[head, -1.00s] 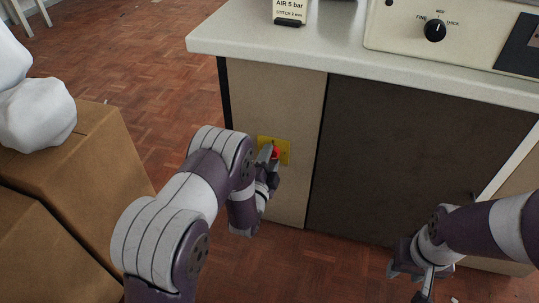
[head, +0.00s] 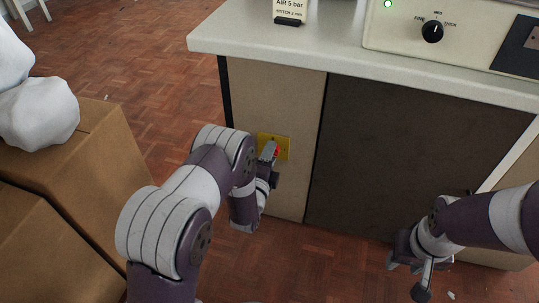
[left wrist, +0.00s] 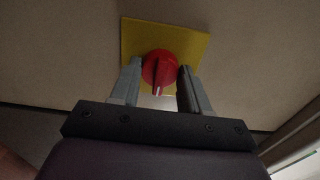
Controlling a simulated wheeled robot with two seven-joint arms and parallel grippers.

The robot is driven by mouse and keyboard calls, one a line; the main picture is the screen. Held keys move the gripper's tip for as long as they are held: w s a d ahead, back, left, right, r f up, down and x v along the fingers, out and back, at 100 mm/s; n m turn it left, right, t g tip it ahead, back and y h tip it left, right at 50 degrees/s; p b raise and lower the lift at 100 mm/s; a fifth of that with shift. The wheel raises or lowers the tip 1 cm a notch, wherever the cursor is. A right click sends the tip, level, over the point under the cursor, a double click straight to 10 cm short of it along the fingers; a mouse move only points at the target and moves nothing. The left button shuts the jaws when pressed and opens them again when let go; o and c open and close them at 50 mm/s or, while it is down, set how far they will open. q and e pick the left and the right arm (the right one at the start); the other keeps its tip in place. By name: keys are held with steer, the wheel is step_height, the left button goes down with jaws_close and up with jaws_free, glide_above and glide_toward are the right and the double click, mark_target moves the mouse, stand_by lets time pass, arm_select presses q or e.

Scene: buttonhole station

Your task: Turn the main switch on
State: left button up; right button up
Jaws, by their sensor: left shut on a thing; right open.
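The main switch is a red rotary knob (left wrist: 160,68) on a yellow plate (left wrist: 134,42), fixed to the beige front panel of the station. In the left wrist view a white mark on the knob points toward the gripper base. In the head view the yellow plate (head: 284,142) shows, and the red knob (head: 277,152) is partly hidden by my gripper. My left gripper (left wrist: 161,75) is shut on the knob, one finger on each side. My right gripper (head: 422,280) is open and low, in front of the dark cabinet panel, away from the switch.
A green lamp (head: 388,4) is lit on the control panel (head: 480,45) on the worktop (head: 300,53). A black dial (head: 432,32) is beside it. Cardboard boxes (head: 105,150) with white lumpy bundles stand at left.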

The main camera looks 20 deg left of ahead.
arm_select(q)
steer(key=shift+f, duration=0.1)
steer(key=o, duration=1.1)
steer(key=shift+c, duration=0.2)
steer(key=s+p, duration=0.5)
steer(key=s, duration=0.7)
steer(key=shift+s+a, duration=0.25)
steer(key=shift+s, duration=0.15)
